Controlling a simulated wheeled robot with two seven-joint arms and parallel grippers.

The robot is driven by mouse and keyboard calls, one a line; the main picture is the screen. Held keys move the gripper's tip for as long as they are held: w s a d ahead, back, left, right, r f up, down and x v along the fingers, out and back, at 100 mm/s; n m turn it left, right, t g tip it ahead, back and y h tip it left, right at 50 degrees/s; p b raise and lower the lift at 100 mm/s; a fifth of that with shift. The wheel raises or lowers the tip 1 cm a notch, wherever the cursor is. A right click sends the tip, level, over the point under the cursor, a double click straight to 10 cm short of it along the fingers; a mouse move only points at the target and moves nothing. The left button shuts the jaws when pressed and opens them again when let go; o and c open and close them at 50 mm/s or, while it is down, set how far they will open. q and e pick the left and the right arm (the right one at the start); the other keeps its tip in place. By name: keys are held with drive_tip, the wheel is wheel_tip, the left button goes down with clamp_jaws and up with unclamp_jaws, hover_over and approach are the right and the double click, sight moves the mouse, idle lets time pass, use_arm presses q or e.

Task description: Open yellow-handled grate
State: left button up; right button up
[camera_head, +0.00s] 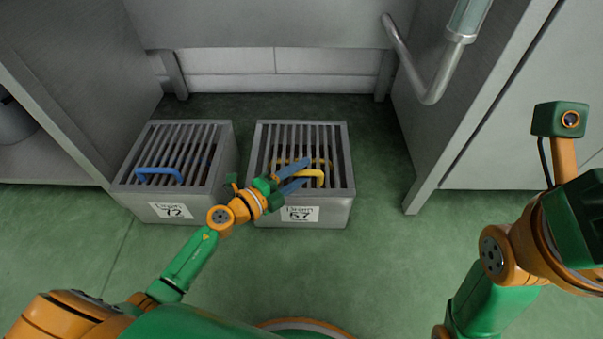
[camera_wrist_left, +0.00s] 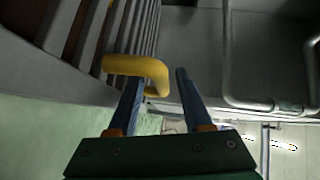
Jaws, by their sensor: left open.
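The yellow handle also shows in the left wrist view (camera_wrist_left: 138,65). My left gripper (camera_head: 307,172) is open at the handle, its blue fingers reaching over the grate's bars. In the wrist view the handle crosses the left finger and its bent end lies in the gap between the fingers. I cannot tell whether the fingers touch it. My right arm is at the right edge of the head view; its fingers are not visible.
A second box, labelled Drain 72 (camera_head: 172,211), stands just left, its flat grate carrying a blue handle (camera_head: 160,173). Grey cabinets flank both sides. A metal pipe (camera_head: 410,62) hangs at the back right. Green floor (camera_head: 380,250) is clear in front of the boxes.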

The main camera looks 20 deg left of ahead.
use_arm(q)
clamp_jaws()
drive_tip(key=shift+r, duration=0.1)
idle(1.3)
